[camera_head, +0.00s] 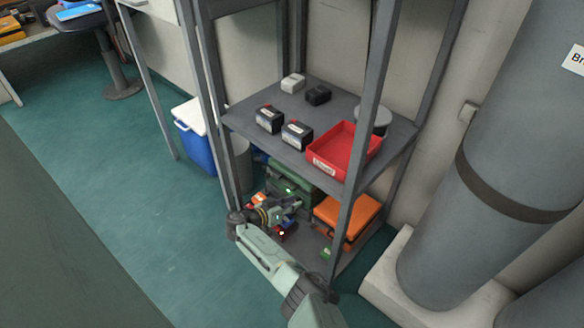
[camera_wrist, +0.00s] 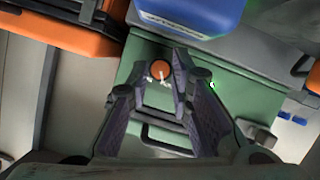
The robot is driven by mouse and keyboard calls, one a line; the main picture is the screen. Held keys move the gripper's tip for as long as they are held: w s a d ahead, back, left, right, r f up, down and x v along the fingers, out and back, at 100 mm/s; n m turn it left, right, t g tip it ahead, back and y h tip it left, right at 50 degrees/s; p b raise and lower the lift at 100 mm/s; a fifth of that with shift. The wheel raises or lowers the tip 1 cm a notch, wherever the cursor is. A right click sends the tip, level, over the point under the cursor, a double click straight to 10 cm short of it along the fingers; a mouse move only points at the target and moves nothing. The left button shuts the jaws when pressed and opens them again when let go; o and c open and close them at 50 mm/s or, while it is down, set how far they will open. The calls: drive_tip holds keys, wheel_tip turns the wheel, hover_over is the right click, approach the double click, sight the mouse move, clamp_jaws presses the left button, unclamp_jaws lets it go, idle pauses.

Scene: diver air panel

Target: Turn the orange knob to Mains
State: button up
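The orange knob (camera_wrist: 160,68) sits on the face of a green box (camera_wrist: 155,105) in the wrist view. A white pointer mark on it points down in the picture. Small white lettering shows to its lower left and lower right, too small to read surely. My gripper (camera_wrist: 157,80) is open, its two fingers on either side of the knob in the picture; I cannot tell whether they touch it. In the head view my gripper (camera_head: 290,206) is at the green box (camera_head: 300,188) on the lower shelf, and the knob is hidden there.
An orange case (camera_head: 347,212) stands right of the green box. The upper shelf (camera_head: 245,118) above my gripper holds a red tray (camera_head: 345,150) and dark boxes. A shelf post (camera_head: 362,120) stands at the front. A blue object (camera_wrist: 190,15) lies close in the wrist view.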

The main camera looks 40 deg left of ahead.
clamp_jaws()
drive_tip(key=shift+a+f+n+b, duration=0.1)
drive_tip(key=shift+f+n+b, duration=0.2)
drive_tip(key=shift+b, duration=0.5)
drive_tip(key=shift+h+b, duration=0.4)
drive_tip(key=shift+b, duration=0.1)
drive_tip(key=shift+r+n+h+b, duration=0.25)
drive_tip(key=shift+n+h+b, duration=0.2)
drive_tip(key=shift+n, duration=0.25)
drive_tip(key=o, duration=0.6)
unclamp_jaws()
